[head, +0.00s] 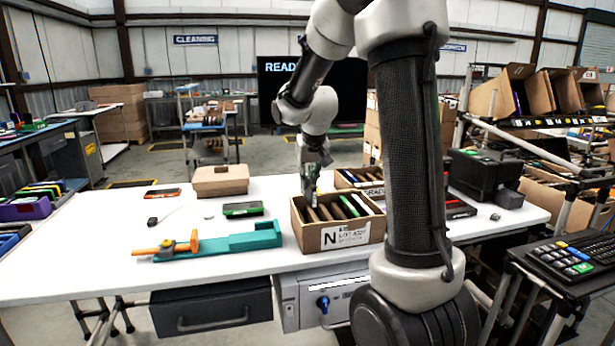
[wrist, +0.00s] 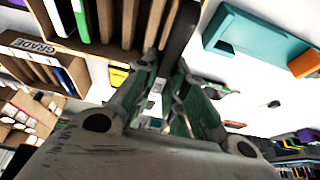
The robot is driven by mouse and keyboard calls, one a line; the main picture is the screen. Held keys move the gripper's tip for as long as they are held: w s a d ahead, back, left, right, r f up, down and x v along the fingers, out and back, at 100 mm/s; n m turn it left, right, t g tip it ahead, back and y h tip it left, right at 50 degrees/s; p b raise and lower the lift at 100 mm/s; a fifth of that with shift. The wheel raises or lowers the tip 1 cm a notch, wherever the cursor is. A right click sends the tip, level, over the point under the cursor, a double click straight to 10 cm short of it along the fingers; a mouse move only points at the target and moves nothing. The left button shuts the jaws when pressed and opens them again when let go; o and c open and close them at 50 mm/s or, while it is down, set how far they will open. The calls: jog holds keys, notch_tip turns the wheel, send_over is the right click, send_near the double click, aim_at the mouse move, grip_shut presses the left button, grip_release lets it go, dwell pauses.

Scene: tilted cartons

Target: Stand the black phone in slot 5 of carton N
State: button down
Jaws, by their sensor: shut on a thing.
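Carton N (head: 345,238) stands on the white table, its slots divided by brown cardboard. A white phone (head: 349,206) and a green-edged phone (head: 361,204) stand in its right-hand slots. My gripper (head: 311,190) points down at the carton's left end. In the wrist view, my gripper (wrist: 170,95) is shut on the black phone (wrist: 181,32), a dark upright slab beside the brown dividers (wrist: 130,22). The phone's lower end and its exact depth relative to the slots are hidden. The phone is hard to make out in the head view.
A second carton marked GRADE (wrist: 38,46) stands close behind. A teal fixture with an orange clamp (head: 240,243) lies left of carton N.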

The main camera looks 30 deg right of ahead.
aim_at(312, 183)
jog(key=shift+f, duration=4.95)
jog(key=shift+f, duration=0.25)
jog(key=c, duration=1.4)
grip_release()
jog(key=v, duration=1.2)
jog(key=shift+r, duration=3.5)
